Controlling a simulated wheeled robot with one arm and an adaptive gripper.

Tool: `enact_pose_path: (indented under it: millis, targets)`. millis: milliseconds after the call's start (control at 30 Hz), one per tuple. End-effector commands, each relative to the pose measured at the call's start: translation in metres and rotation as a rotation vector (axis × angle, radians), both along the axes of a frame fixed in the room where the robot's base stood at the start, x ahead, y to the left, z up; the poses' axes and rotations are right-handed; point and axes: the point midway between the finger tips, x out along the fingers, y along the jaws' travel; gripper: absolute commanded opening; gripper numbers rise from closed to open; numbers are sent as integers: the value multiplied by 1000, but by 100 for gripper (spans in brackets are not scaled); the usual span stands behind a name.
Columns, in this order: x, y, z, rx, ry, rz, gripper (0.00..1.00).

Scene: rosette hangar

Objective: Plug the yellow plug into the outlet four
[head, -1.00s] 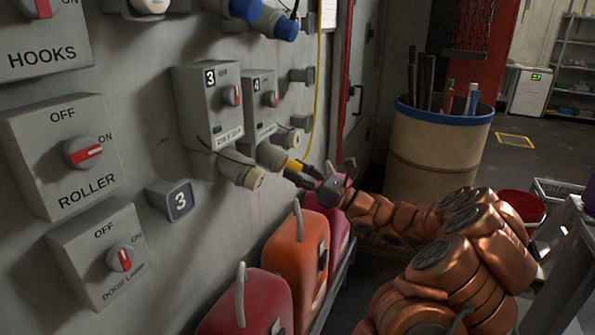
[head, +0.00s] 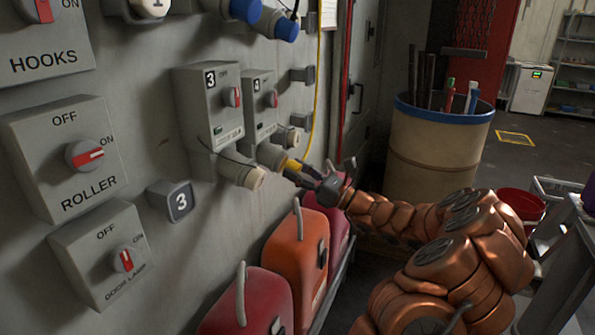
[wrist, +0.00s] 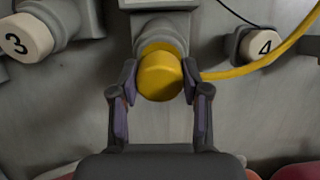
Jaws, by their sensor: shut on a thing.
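The yellow plug (head: 293,166) is between the fingers of my gripper (head: 304,177), at the mouth of the socket under the outlet four box (head: 259,108). In the wrist view my gripper (wrist: 160,84) is shut on the yellow plug (wrist: 160,78), with one finger on each side. The plug lines up with the grey socket (wrist: 160,28) behind it and appears to touch it. How deep it sits cannot be told. A yellow cable (wrist: 245,70) runs off to the right. A cap marked 4 (wrist: 264,45) stands beside the socket.
The outlet three box (head: 209,105) and its capped socket (head: 242,172) are just left. Red and orange canisters (head: 297,253) stand below along the wall. A barrel (head: 436,150) stands behind my arm. Blue connectors (head: 275,22) are above.

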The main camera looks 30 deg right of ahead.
Motion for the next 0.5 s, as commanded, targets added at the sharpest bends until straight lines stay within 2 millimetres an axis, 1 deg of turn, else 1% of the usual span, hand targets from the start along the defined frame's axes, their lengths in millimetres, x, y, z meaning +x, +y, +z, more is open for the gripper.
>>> enact_pose_path:
  millis: [500]
  targets:
    - [6, 4, 3, 1, -1, 0, 0]
